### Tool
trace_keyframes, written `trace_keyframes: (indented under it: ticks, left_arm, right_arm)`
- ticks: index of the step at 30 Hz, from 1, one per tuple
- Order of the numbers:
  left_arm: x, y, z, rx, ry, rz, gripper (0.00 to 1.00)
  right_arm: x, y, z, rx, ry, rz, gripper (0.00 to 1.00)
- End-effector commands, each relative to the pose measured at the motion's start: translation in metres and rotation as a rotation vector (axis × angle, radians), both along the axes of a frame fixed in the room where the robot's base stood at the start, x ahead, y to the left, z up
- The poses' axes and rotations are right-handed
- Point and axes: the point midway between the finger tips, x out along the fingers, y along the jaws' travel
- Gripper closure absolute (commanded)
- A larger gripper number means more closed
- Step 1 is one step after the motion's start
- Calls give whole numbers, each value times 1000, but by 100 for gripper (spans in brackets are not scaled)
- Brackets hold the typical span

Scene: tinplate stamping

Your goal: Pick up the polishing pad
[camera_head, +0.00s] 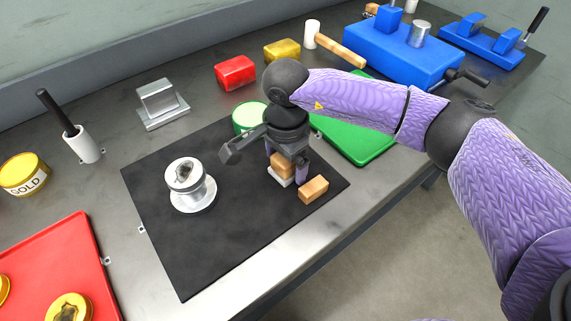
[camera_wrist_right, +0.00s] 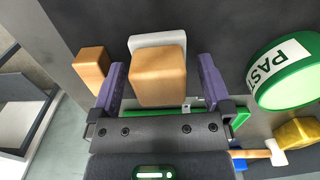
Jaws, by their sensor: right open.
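The polishing pad, a wooden block on a white base, sits on the black mat in the head view (camera_head: 280,180). It also shows in the right wrist view (camera_wrist_right: 158,78), with its white base (camera_wrist_right: 157,40) showing beyond the wood. My right gripper (camera_head: 286,162) is pointed down over the pad, its body hiding part of it. In the right wrist view the two purple fingers stand apart on either side of the wooden block, with a small gap visible at each side. My left gripper is in neither view.
A plain wooden block (camera_head: 313,190) lies close beside the pad. A green paste tin (camera_head: 248,118) stands behind the gripper. A silver stamped piece (camera_head: 188,185) stands on the mat (camera_head: 190,250). A green tray (camera_head: 360,145) lies at right, a red tray (camera_head: 60,255) at left.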

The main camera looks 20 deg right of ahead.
Motion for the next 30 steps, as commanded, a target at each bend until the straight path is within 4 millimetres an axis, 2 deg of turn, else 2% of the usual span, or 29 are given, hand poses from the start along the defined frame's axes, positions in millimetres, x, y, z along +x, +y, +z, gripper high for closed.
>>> trace_keyframes:
  ticks: [1,12,14,19,21,23,27,30]
  left_arm:
    - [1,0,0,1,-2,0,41]
    - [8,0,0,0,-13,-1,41]
    - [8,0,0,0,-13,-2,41]
    - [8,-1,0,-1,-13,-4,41]
    - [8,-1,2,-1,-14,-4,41]
    - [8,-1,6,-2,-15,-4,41]
    - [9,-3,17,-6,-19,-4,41]
    - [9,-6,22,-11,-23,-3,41]
  right_arm:
    - [0,0,1,0,0,0,0]
    - [0,0,1,0,0,-1,78]
    - [0,0,1,0,0,-1,89]
    - [0,0,2,0,-1,-1,89]
    - [0,0,8,0,-2,-1,89]
    - [1,0,21,0,-4,-1,89]
    - [1,0,61,0,-5,-1,89]
    - [1,0,84,1,-5,-1,89]
